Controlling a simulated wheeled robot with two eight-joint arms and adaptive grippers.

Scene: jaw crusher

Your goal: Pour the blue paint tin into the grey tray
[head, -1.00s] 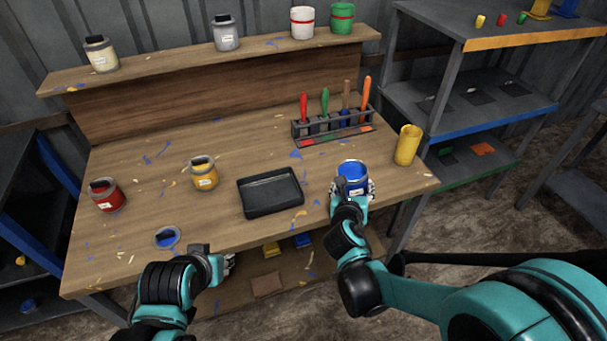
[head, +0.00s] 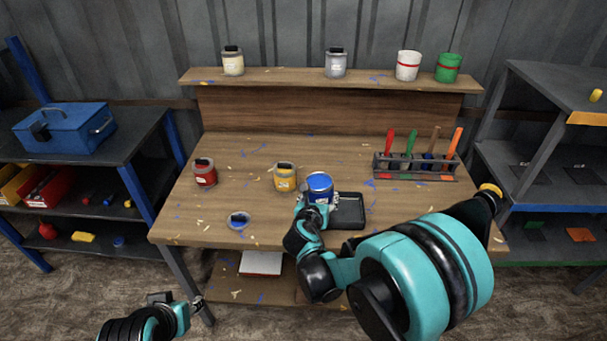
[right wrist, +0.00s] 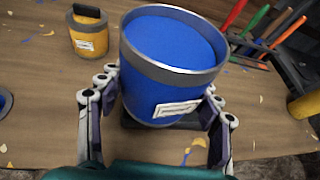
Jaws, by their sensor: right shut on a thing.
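The open blue paint tin (head: 320,184) is filled with blue paint. My right gripper (head: 313,208) is shut on it, with fingers on both sides in the right wrist view, where the tin (right wrist: 165,80) looks upright or nearly so. The tin overlaps the left part of the dark grey tray (head: 350,222) in the head view; its height above it is hard to judge. In the right wrist view the tin hides most of the tray. No paint shows in the visible part of the tray. My left gripper (head: 180,302) hangs low in front of the bench, away from everything; its jaws are unclear.
A yellow tin (head: 285,178) and a red tin (head: 205,173) stand left of the tray. A blue lid (head: 238,220) lies near the front edge. A tool rack (head: 415,168) stands at the back right. Several containers stand on the raised shelf (head: 285,77).

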